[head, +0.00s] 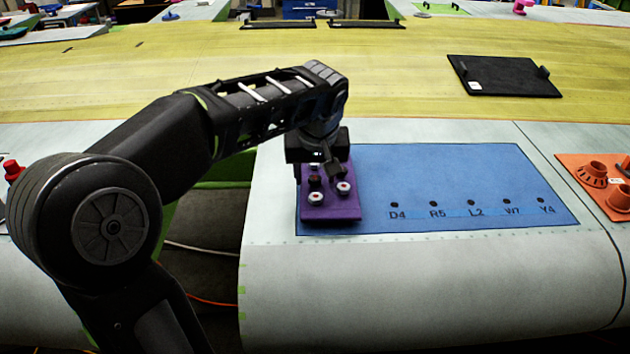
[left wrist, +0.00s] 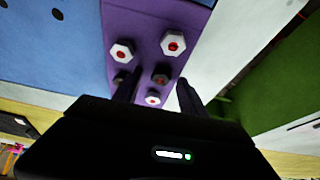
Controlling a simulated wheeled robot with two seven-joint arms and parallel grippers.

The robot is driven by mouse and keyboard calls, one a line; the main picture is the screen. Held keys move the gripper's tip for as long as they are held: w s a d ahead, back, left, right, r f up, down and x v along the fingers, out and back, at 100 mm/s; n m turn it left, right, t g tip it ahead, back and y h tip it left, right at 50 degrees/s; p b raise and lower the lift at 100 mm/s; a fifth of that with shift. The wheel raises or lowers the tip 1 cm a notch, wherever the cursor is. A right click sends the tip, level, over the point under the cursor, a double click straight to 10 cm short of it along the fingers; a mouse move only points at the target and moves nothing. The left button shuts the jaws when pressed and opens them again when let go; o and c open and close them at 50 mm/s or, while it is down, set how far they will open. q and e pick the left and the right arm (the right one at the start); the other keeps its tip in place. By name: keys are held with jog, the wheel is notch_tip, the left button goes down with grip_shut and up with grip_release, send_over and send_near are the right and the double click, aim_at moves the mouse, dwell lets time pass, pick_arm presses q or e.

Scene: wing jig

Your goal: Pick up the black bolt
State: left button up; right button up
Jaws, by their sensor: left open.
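A purple block (head: 330,212) sits on the left end of the blue mat and carries several bolts, some with white hex heads and red centres. A black bolt (head: 315,183) with a reddish centre stands in the block near my left gripper (head: 318,172). A second dark head (left wrist: 121,78) shows beside the left-hand finger. I cannot tell whether the fingers touch any bolt. My right gripper is not in view.
The blue mat (head: 450,175) has a row of labelled holes, D4, R5, L2, W7 and Y4, and is otherwise clear. An orange block (head: 590,180) lies at the right and a black panel (head: 500,75) behind. A gap in the structure opens left of the mat.

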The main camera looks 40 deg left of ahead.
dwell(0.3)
pick_arm(q)
grip_shut()
dwell(0.4)
